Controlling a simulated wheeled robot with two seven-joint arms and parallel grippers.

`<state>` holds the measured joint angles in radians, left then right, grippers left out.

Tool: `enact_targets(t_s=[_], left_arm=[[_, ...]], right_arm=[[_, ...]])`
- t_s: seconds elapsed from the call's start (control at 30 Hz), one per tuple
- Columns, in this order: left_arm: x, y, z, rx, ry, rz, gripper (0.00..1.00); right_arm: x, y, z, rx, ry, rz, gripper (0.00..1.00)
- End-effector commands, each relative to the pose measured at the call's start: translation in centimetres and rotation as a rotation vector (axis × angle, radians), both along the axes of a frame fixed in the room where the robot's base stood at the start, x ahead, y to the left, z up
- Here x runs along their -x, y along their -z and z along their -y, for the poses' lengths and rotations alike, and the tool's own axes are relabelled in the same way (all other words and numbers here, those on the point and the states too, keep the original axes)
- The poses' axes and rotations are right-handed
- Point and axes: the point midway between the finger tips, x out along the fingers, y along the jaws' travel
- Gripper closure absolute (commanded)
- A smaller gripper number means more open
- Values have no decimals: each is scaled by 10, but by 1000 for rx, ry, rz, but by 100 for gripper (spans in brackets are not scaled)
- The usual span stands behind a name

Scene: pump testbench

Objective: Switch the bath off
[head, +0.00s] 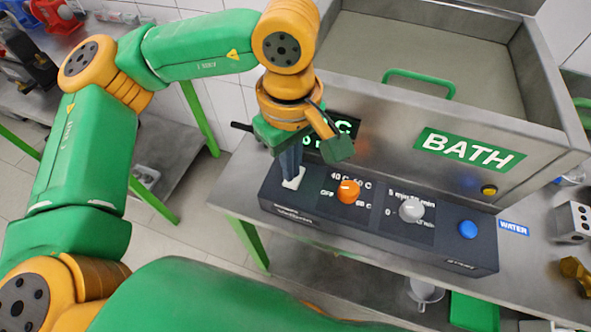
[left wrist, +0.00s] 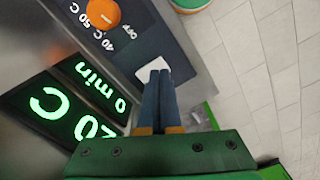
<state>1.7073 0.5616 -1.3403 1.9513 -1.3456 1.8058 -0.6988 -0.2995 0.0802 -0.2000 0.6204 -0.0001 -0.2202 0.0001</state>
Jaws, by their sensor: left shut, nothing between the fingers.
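The bath (head: 468,149) is a steel basin with a green BATH label. Its dark control box (head: 385,225) in front carries an orange knob (head: 348,191) marked OFF, 40 C, 50 C and 60 C, a grey knob (head: 411,210) and a blue button (head: 468,229). The orange knob also shows in the left wrist view (left wrist: 103,13); its pointer is unclear. My left gripper (head: 291,178) is shut and empty, pointing down at the box's left end, left of the orange knob. A white piece (left wrist: 152,69) shows at its fingertips; contact is unclear. My right gripper is out of view.
The display (left wrist: 75,110) reads 20 C and 0 min; my gripper partly covers it in the head view. A WATER label (head: 513,228) and a grey block (head: 573,221) are on the right.

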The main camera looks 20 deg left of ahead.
Motion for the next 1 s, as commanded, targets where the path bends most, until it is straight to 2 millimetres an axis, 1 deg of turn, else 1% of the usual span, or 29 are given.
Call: enact_targets(t_s=[0.47, 1.0], left_arm=[[0, 1, 0, 0, 0, 0, 100], [0, 9, 0, 0, 0, 0, 100]], right_arm=[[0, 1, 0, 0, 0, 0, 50], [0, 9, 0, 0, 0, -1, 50]])
